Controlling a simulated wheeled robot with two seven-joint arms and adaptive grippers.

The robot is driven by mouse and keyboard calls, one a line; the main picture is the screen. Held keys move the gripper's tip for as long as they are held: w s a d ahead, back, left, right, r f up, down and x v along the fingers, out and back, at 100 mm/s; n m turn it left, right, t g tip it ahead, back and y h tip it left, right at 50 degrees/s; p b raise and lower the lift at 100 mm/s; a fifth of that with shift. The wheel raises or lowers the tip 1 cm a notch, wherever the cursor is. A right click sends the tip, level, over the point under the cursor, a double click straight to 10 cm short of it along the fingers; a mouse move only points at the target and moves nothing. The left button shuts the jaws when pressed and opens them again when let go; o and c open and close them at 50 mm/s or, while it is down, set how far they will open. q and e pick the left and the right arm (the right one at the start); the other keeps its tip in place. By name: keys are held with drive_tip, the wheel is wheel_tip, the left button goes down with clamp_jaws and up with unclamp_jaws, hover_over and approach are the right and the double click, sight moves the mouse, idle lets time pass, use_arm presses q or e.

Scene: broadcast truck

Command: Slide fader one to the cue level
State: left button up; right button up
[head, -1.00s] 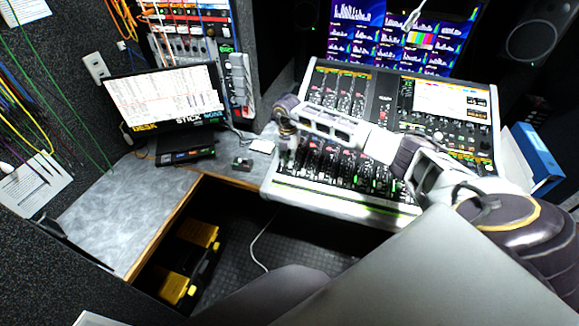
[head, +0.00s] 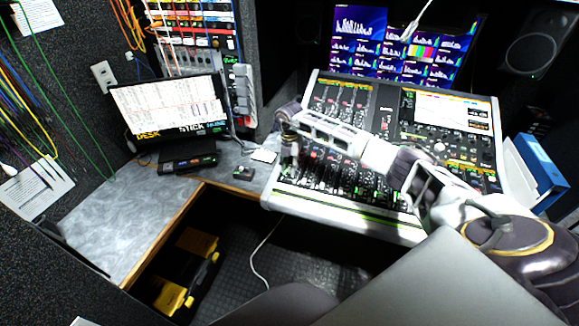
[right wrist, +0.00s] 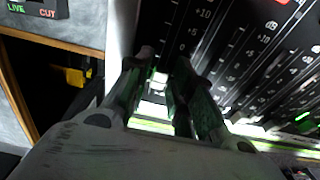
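The mixing console (head: 345,217) stands at the right, with rows of faders on its near half. My right gripper (head: 289,163) points down over the left end of the fader rows, at the leftmost strip. In the right wrist view its two fingers (right wrist: 165,62) stand apart, low over the strip. A small pale cap (right wrist: 158,79), which looks like the fader one cap, shows between them; I cannot make out contact with either finger. Printed scale marks (right wrist: 203,14), such as +10 and 0, run beside the slot ahead of the fingertips. My left gripper is out of view.
A monitor (head: 168,108) and a small dark box (head: 243,173) stand on the grey desk (head: 115,215) left of the console. A wall of screens (head: 400,45) rises behind it. A blue binder (head: 540,160) is at the right. Yellow-and-black cases (head: 185,270) lie below.

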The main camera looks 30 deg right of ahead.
sight(289, 168)
wheel_tip(289, 168, up, 12)
idle(0.9)
idle(0.5)
